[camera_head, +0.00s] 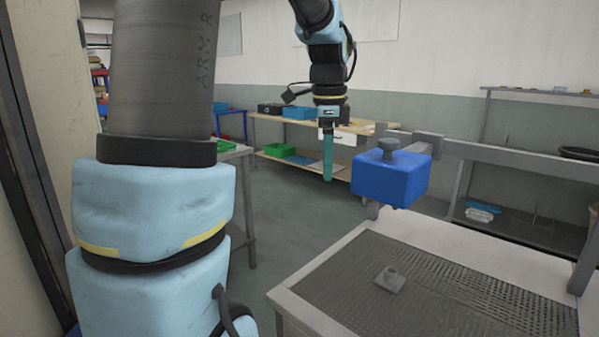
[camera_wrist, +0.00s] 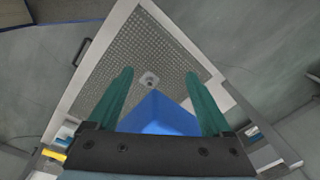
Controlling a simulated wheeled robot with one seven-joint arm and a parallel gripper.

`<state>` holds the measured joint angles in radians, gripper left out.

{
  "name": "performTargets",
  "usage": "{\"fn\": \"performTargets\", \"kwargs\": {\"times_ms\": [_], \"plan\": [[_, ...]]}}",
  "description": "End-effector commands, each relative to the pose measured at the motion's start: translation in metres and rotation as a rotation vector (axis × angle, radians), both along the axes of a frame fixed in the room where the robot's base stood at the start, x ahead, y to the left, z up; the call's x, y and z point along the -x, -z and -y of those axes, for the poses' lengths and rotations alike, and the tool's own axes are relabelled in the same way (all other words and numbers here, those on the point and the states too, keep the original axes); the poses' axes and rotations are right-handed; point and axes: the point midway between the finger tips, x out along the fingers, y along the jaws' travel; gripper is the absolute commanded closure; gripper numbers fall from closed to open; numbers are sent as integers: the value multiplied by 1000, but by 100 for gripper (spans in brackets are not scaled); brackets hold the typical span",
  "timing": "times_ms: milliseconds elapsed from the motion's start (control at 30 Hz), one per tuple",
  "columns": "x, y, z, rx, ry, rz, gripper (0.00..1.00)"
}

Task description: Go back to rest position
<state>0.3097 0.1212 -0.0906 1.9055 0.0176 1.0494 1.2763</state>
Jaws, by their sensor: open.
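My gripper (camera_head: 328,172) hangs pointing down in the middle of the head view, left of a blue box. In the wrist view, its two green fingers (camera_wrist: 158,80) are spread apart with nothing held between them. The blue box (camera_head: 390,180), with a grey knob (camera_head: 389,145) on top, is beside a grey rail above the tank's edge. It also shows in the wrist view (camera_wrist: 160,115), low between the fingers. A small grey metal part (camera_head: 390,279) lies on the tank's mesh (camera_head: 440,290); the wrist view shows it too (camera_wrist: 149,79).
The tank's pale rim (camera_head: 312,316) fills the lower right. A grey rail (camera_head: 510,156) runs along its far side. A wooden workbench (camera_head: 270,118) with blue and green bins stands behind my gripper. A shelf (camera_head: 530,94) is on the right. Open floor (camera_head: 300,205) lies between.

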Motion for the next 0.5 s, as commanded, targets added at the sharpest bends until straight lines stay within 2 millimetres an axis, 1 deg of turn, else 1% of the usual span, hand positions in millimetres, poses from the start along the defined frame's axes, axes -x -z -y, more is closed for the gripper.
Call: {"fn": "performTargets", "kwargs": {"times_ms": [33,100,167,200,300,400,500], "plan": [[7,19,-18,7,-152,-3,16],[17,44,-39,26,-383,3,16],[27,65,-57,44,-581,7,16],[35,78,-69,55,-711,9,16],[58,107,-95,86,-1019,16,16],[79,128,-114,115,-1269,22,16],[96,142,-127,136,-1445,25,16]]}}
